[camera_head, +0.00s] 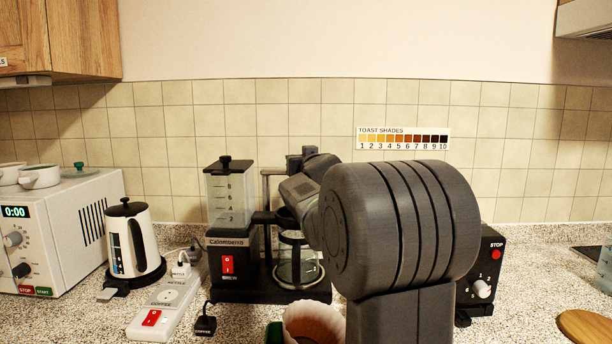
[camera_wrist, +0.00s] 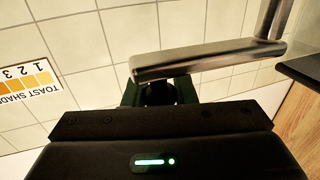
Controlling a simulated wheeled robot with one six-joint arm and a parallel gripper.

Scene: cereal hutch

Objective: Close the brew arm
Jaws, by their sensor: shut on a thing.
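The coffee maker (camera_head: 234,257) stands on the counter in the head view, with a clear water tank and a glass carafe (camera_head: 298,262). The brew arm (camera_wrist: 210,60) is a metal tube crossing the upper middle of the wrist view, with a bend at its right end. My gripper (camera_wrist: 159,92) shows its green fingers just below the tube's left end, shut on a small black part, apparently the brew arm's knob. In the head view my arm hides most of the brew arm and the grip. I cannot tell how far the brew arm is swung over the filter.
A white kettle (camera_head: 133,240) and a power strip (camera_head: 166,303) are left of the coffee maker. A paper filter (camera_head: 314,322) is in front of it. A dark toaster (camera_head: 485,270) with a red STOP button is at right. A white oven (camera_head: 62,235) stands at far left.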

